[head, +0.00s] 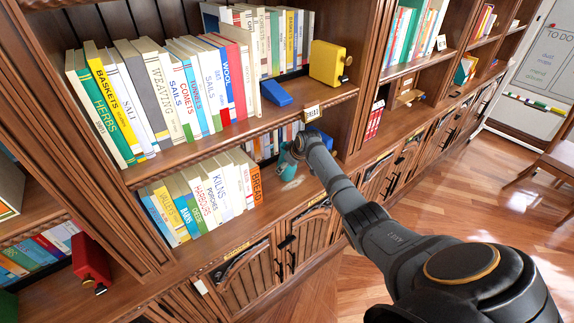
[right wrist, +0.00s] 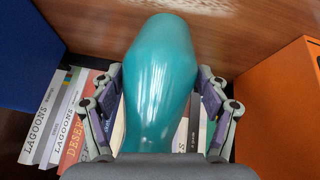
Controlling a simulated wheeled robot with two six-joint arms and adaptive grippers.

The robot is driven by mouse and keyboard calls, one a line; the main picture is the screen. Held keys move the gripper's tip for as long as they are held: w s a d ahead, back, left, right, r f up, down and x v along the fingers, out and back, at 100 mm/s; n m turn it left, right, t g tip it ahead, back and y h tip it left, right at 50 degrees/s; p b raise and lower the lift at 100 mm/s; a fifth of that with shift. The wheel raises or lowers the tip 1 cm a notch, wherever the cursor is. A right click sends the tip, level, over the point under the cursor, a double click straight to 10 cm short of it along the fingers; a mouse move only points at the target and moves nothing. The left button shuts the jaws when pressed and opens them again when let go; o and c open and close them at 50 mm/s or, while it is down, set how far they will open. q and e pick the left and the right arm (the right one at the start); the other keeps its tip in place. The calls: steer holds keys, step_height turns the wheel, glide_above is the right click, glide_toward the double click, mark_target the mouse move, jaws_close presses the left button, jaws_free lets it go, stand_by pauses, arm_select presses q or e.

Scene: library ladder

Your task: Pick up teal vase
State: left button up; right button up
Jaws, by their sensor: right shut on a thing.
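The teal vase (head: 287,165) is on the lower open shelf, to the right of the orange BREAD book, and is partly hidden by my right arm. In the right wrist view the glossy vase (right wrist: 160,75) fills the middle, its wide part away from the camera. My right gripper (right wrist: 160,105) has its fingers on both sides of the vase and is shut on it. In the head view this gripper (head: 298,150) is mostly hidden behind its own wrist. I cannot tell whether the vase touches the shelf. My left gripper is not in view.
The orange book (head: 256,186) stands close on the left; in the right wrist view an orange block face (right wrist: 280,110) is near. A blue object (head: 322,139) stands to the right. Several books (right wrist: 65,115) are behind the vase. The shelf board above (head: 290,115) limits height.

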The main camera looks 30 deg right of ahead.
steer(key=shift+r, duration=0.2)
steer(key=s+r+b, duration=0.1)
steer(key=s+b, duration=0.1)
steer(key=s, duration=1.6)
steer(key=shift+a, duration=0.3)
